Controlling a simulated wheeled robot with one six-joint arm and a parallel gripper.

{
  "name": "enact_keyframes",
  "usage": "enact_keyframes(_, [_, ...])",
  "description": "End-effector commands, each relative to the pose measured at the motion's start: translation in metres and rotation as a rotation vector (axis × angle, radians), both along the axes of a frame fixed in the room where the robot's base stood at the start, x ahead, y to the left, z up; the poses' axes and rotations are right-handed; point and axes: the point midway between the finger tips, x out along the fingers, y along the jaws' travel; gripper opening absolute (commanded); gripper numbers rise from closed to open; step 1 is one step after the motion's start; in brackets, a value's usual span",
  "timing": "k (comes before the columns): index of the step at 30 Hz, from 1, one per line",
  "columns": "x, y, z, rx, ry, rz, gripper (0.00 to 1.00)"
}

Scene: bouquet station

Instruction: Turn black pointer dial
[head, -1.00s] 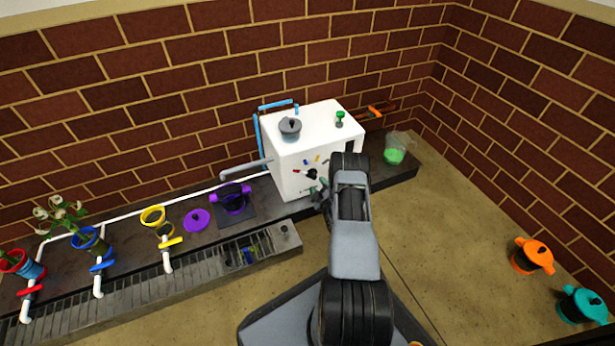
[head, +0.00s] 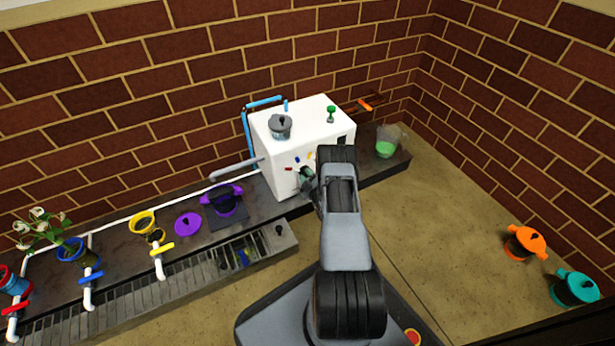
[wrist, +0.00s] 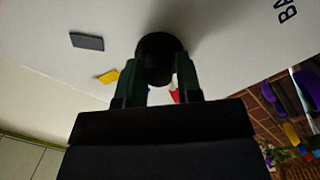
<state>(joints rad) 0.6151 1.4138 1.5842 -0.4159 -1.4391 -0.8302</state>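The black pointer dial (wrist: 160,57) is on the front face of the white machine (head: 290,165). In the wrist view it shows as a dark round knob between the fingers of my gripper (wrist: 162,70). The fingers are apart, one on each side of the dial, with their tips close to its edges. I cannot tell if they touch it. The dial's pointer direction is too dark to read. In the head view my gripper (head: 306,181) is at the machine's front and covers the dial.
Coloured marks surround the dial, including a yellow one (wrist: 108,76) and a grey one (wrist: 87,41). A grey lidded pot (head: 280,127) and a green-topped item (head: 331,114) stand on the machine. A jug with green liquid (head: 386,146) stands to its right.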

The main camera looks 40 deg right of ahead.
Motion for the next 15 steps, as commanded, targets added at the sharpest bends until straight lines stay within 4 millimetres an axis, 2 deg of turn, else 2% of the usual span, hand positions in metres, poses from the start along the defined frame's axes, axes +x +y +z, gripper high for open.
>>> enact_keyframes(1, [-0.0002, -0.0005, 0.0000, 0.000, 0.000, -0.001, 0.28])
enact_keyframes(8, [-0.0011, -0.0018, -0.0004, 0.000, 0.000, -0.004, 0.06])
enact_keyframes(15, [-0.0013, -0.0020, -0.0005, 0.026, -0.002, -0.005, 0.06])
